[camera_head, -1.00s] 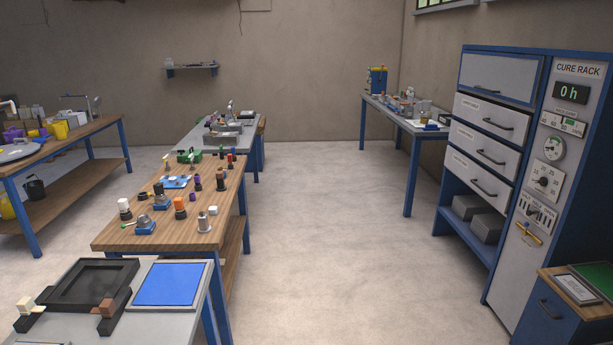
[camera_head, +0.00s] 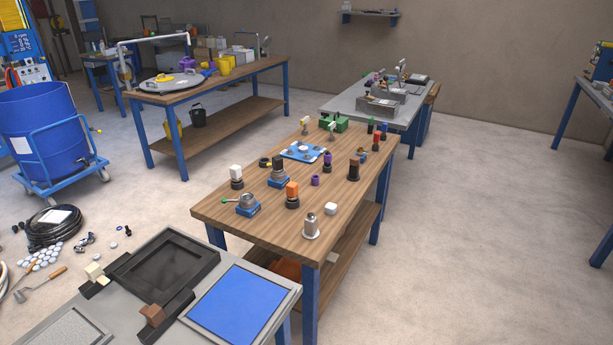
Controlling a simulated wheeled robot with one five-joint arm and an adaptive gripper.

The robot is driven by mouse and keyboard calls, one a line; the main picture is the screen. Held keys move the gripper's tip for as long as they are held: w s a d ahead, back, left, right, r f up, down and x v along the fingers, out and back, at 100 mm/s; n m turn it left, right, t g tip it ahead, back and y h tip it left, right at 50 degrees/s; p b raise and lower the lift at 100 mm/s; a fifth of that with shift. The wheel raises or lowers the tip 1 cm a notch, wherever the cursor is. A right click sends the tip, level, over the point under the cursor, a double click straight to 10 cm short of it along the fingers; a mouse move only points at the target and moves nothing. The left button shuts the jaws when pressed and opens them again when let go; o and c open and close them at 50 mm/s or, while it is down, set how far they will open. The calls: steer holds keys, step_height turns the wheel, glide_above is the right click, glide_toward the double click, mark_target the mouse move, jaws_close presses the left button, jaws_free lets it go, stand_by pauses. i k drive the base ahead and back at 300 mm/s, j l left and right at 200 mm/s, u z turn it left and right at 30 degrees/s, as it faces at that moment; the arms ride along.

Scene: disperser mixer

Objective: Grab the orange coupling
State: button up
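The orange coupling (camera_head: 292,189) is a small orange piece on a dark round base. It stands upright on the wooden workbench (camera_head: 234,216), near the middle of its front half. A blue-based fixture with a dark top (camera_head: 278,175) is just behind and left of it. A white rounded block (camera_head: 330,209) and a silver cylinder on a flange (camera_head: 311,227) are to its right and front. My gripper is not in view.
A grey table with a black tray (camera_head: 166,266) and a blue panel (camera_head: 240,303) is in front of the workbench. A blue drum on a cart (camera_head: 42,130) stands at left. Hoses (camera_head: 52,228) and loose parts lie on the floor. Open floor (camera_head: 460,220) is at right.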

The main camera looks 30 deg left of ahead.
mark_target(292, 188)
steer(key=i+u, duration=0.2)
steer(key=i, duration=0.3)
steer(key=i+l+u, duration=0.25)
steer(key=i, duration=0.2)
steer(key=i+l+u, duration=0.2)
steer(key=i, duration=0.3)
steer(key=i+u, duration=0.25)
steer(key=u, duration=0.2)
steer(key=i+l+u, duration=0.2)
steer(key=u, duration=0.3)
steer(key=i+l+u, duration=0.2)
steer(key=u, duration=0.25)
steer(key=i+l+u, duration=0.15)
steer(key=l+u, duration=0.2)
steer(key=u, duration=0.15)
steer(key=i+l+u, duration=0.25)
steer(key=l+u, duration=0.2)
